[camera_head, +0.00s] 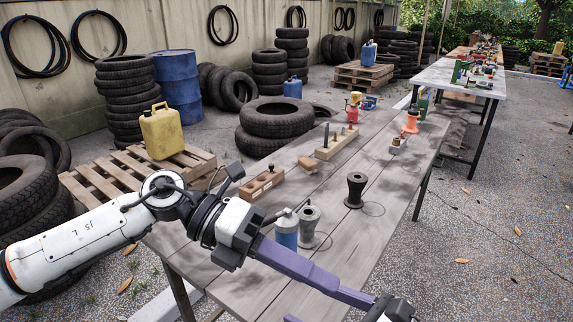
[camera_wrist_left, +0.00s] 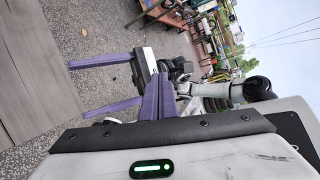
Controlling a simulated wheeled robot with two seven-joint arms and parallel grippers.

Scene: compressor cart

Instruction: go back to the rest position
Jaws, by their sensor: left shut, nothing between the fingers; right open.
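My left arm comes in from the left in the head view, and its left gripper (camera_head: 325,284) reaches over the front of the grey wooden table. Its purple fingers lie together, with nothing visible between them; they also show in the left wrist view (camera_wrist_left: 157,97). My right gripper (camera_wrist_left: 78,90) is in the left wrist view with its two purple fingers spread apart and empty. In the head view only part of it shows at the bottom edge, close to the left fingers. Whether the two grippers touch cannot be told.
On the table (camera_head: 395,205), a blue-grey bottle (camera_head: 286,232) and a grey flanged part (camera_head: 309,226) stand close beside my left gripper. A yellow can (camera_head: 162,132) sits on a pallet.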

